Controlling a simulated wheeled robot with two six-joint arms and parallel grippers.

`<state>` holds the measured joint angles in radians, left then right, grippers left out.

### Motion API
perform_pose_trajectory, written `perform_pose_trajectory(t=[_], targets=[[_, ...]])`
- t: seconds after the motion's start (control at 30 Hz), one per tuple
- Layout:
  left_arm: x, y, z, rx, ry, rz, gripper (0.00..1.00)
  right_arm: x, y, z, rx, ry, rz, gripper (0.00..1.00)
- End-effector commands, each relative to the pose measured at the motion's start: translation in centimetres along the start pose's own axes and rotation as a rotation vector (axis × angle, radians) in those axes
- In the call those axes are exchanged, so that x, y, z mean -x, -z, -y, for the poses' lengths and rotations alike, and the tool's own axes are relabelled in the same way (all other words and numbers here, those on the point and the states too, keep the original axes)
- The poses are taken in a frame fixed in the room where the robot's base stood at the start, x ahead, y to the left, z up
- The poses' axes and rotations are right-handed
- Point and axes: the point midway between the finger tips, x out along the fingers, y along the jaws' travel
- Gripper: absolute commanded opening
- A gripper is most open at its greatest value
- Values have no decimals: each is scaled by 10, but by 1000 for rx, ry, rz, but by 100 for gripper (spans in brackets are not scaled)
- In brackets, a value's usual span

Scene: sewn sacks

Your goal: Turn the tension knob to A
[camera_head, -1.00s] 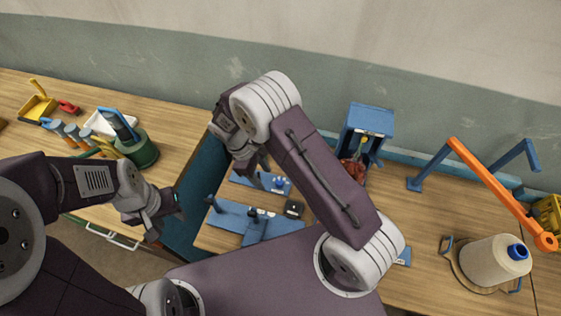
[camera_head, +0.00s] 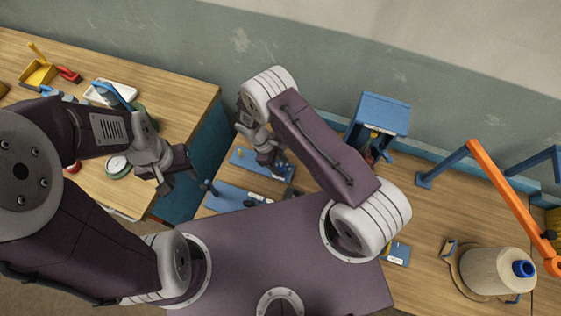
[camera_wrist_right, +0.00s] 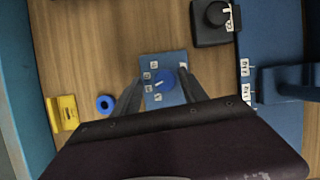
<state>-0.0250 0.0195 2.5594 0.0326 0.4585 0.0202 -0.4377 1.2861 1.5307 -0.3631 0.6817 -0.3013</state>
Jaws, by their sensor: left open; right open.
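In the right wrist view a round blue knob (camera_wrist_right: 163,82) with a white pointer line sits on a small blue plate (camera_wrist_right: 176,60). Several white labels lie around it, too small to read surely. My right gripper (camera_wrist_right: 160,90) is open, with one finger on either side of the knob in this view; I cannot tell whether they touch it. In the head view my right gripper (camera_head: 268,157) is over the blue fixtures, and its arm hides part of them. My left gripper (camera_head: 178,176) is open and empty, left of the fixtures.
In the right wrist view a black knob on a black box (camera_wrist_right: 209,35) and a labelled blue fixture (camera_wrist_right: 270,75) stand to the right. A blue ring (camera_wrist_right: 105,103) and a yellow block (camera_wrist_right: 66,112) lie left. In the head view a thread cone (camera_head: 495,271) stands right.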

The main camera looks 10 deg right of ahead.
Motion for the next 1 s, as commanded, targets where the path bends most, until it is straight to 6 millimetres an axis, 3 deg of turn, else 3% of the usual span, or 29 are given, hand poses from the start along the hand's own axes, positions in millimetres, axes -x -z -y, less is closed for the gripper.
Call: perform_pose_trajectory(t=[0.27,0.47,1.0], targets=[[1,0,0,0,0,1,43,-4,0,0,1,-1,0,51],[1,0,0,0,0,0,43,-4,0,0,1,0,0,0],[-6,-1,0,0,0,0,43,-5,1,2,113,-46,0,0]])
